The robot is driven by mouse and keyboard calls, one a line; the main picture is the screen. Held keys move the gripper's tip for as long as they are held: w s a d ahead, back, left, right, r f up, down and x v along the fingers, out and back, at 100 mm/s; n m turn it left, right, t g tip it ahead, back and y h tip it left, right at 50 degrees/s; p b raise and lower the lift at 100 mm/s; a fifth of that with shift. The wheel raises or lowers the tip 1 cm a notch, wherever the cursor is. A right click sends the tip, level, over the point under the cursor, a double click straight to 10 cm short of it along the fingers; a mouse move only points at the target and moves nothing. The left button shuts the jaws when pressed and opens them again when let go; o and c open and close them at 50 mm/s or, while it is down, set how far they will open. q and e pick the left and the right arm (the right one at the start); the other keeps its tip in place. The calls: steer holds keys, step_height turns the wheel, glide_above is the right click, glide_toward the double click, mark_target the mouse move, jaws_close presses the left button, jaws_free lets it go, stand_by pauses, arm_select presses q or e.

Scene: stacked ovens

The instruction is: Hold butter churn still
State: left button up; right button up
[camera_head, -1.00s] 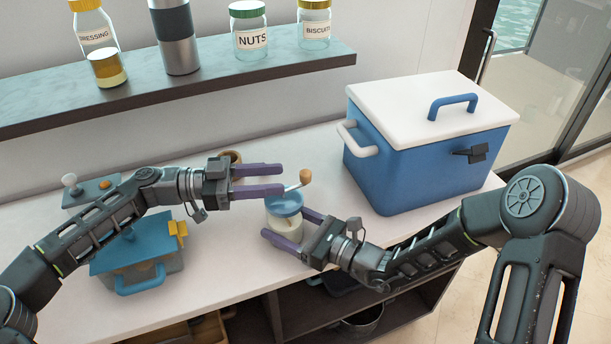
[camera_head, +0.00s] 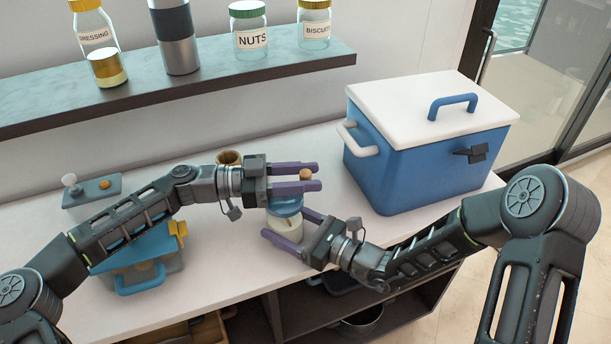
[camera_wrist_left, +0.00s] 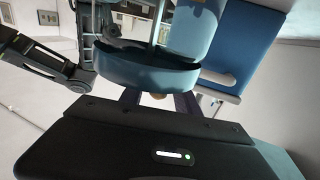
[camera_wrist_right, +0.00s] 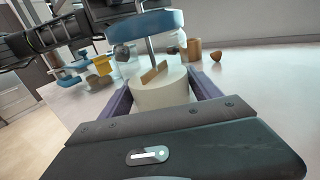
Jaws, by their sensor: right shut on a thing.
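The butter churn stands on the white counter; it has a clear jar with pale contents (camera_head: 283,228), a blue lid (camera_head: 285,206) and a crank with a wooden knob (camera_head: 305,174). My right gripper (camera_head: 285,222) is shut on the jar, one finger on each side; the right wrist view shows the pale contents (camera_wrist_right: 160,90) between its fingers. My left gripper (camera_head: 317,176) is open above the lid, its purple fingers on either side of the wooden knob. In the left wrist view the blue lid (camera_wrist_left: 145,70) hides most of the knob (camera_wrist_left: 155,96).
A blue cooler with a white lid (camera_head: 430,104) stands to the right. A shelf (camera_head: 180,83) of jars hangs above.

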arm_select(q)
jaws_close()
stand_by(0.4)
steer(key=g, duration=0.1)
steer(key=m+g, duration=0.1)
steer(key=s+m+g, duration=0.1)
steer(key=shift+d+g, duration=0.25)
steer(key=shift+g, duration=0.15)
steer(key=shift+s+m+g+y, duration=0.25)
steer(key=shift+m+g+y, duration=0.1)
steer(key=shift+m+g, duration=0.45)
steer(key=shift+s+m+g+y, duration=0.3)
steer(key=shift+m+g, duration=0.3)
steer(key=shift+g, duration=0.4)
steer(key=shift+o, duration=0.8)
jaws_free()
steer(key=shift+r, duration=0.15)
